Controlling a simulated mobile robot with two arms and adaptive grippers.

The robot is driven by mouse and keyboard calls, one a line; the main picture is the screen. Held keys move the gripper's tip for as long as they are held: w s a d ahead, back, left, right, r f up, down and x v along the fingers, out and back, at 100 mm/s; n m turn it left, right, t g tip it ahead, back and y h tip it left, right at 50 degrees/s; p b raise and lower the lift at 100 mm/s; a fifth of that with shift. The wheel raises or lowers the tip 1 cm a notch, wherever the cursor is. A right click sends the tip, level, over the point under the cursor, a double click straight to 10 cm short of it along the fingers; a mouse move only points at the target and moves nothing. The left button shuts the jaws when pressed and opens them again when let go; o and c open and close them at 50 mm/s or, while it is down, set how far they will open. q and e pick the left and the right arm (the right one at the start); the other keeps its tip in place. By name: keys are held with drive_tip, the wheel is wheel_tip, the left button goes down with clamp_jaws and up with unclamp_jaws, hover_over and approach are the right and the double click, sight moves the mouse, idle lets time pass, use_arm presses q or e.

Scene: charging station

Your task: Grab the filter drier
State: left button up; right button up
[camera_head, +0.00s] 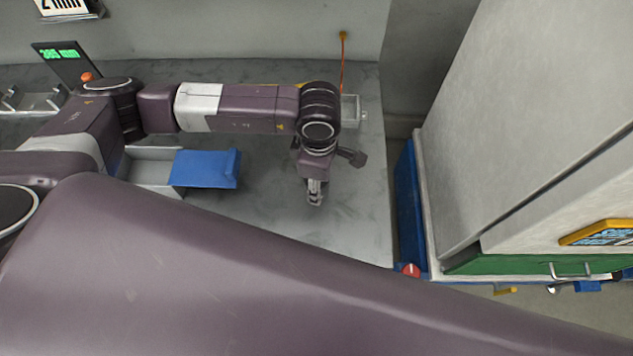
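I cannot pick out a filter drier for certain in the head view; part of the scene is hidden behind my arms. My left gripper (314,199) points down over the grey worktop (270,215), right of the blue part. Its fingers look close together, but they are too small to tell whether they are open or shut, and no held object shows. My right gripper is not in view. A large arm link of mine covers the lower part of the view.
A blue part (204,168) sits on a pale tray (152,168) left of my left gripper. A display (64,58) stands at the far left. A pale cabinet (530,110) with a green drawer (515,263) stands at right. A red round thing (410,270) sits near its corner.

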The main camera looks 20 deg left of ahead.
use_arm(q)
drive_tip(key=c, duration=0.6)
drive_tip(key=shift+c, duration=0.2)
drive_tip(key=shift+r, duration=0.1)
